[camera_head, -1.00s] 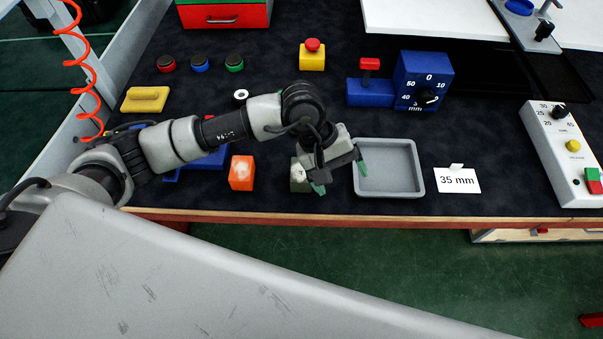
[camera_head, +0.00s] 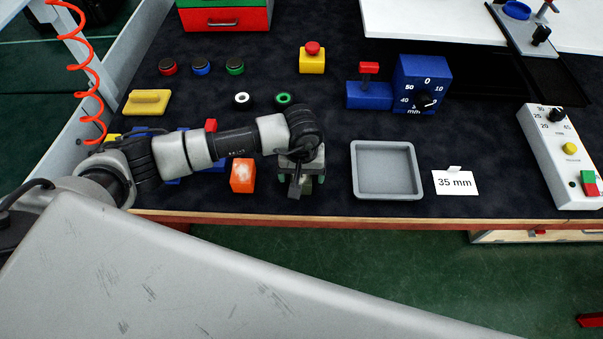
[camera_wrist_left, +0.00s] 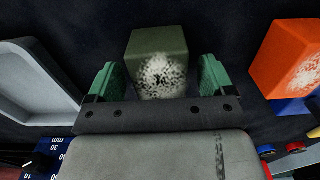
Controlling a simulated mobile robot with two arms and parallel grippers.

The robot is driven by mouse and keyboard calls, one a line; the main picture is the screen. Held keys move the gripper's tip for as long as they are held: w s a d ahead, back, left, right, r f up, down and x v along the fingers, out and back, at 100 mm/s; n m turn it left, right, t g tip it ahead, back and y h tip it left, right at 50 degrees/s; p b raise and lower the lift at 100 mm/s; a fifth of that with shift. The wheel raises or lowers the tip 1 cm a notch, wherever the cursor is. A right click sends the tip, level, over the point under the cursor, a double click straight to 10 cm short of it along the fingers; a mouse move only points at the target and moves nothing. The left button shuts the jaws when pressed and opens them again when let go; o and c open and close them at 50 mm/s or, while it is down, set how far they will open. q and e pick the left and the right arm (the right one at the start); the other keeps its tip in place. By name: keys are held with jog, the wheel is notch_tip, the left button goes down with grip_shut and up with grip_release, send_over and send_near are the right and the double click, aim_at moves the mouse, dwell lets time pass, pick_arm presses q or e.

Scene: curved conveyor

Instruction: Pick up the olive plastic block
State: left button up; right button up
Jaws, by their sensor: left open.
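The olive block (camera_wrist_left: 158,55), with a pale speckled patch on one face, is near the top middle of the left wrist view. My left gripper (camera_wrist_left: 158,82) is open, with one green fingertip on each side of the block and dark gaps to it. In the head view my left gripper (camera_head: 300,180) is over the block's place on the dark mat, left of the grey tray, and hides nearly all of the block. My right gripper is not in view.
An orange block (camera_head: 242,175) stands close to the left of the gripper; it also shows in the left wrist view (camera_wrist_left: 292,62). A grey tray (camera_head: 387,193) and a "35 mm" card (camera_head: 456,182) lie to the right. The table's front edge (camera_head: 330,222) is near.

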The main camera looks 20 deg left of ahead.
pick_arm(q)
jog(key=shift+f, duration=0.95)
jog(key=shift+c, duration=0.2)
jog(key=c, duration=1)
jog(key=shift+r, duration=0.2)
